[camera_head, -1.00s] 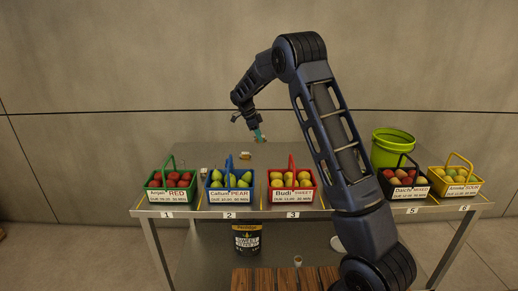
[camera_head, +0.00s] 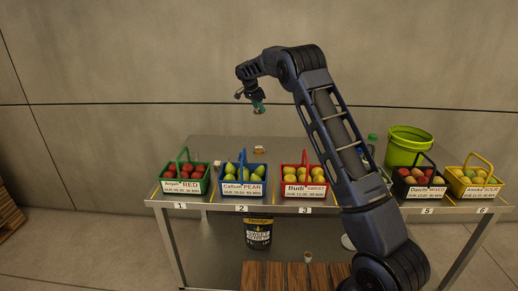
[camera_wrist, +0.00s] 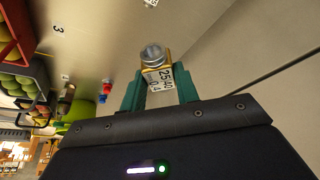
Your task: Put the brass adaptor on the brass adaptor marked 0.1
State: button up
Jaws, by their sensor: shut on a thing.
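My gripper (camera_head: 258,103) is raised well above the back of the table, behind the blue basket. In the wrist view its two green fingers (camera_wrist: 160,90) are shut on a small brass adaptor (camera_wrist: 153,55) with a grey metal top. Its white label seems to read 25/40 and 0.4. It shows as a tiny brass spot under the fingers in the head view (camera_head: 259,110). A small pale and brass piece (camera_wrist: 150,3) is cut off at the top edge of the wrist view. I cannot read a 0.1 mark on anything.
Fruit baskets in red, blue, green, black and yellow line the front of the grey table (camera_head: 215,147). A lime bucket (camera_head: 406,147) stands at the back right. Small red and blue pieces (camera_wrist: 105,92) show in the wrist view. The back middle looks mostly clear.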

aim_at(260, 147)
jog(key=shift+w+a+f, duration=0.1)
jog(key=shift+w+a, duration=0.05)
jog(key=shift+w, duration=0.1)
notch_tip(260, 147, down, 20)
jog(key=shift+r, duration=0.2)
jog(key=shift+f, duration=0.1)
dwell(0.3)
jog(key=o, duration=1)
jog(key=v, duration=1.2)
jog(key=shift+s, duration=0.1)
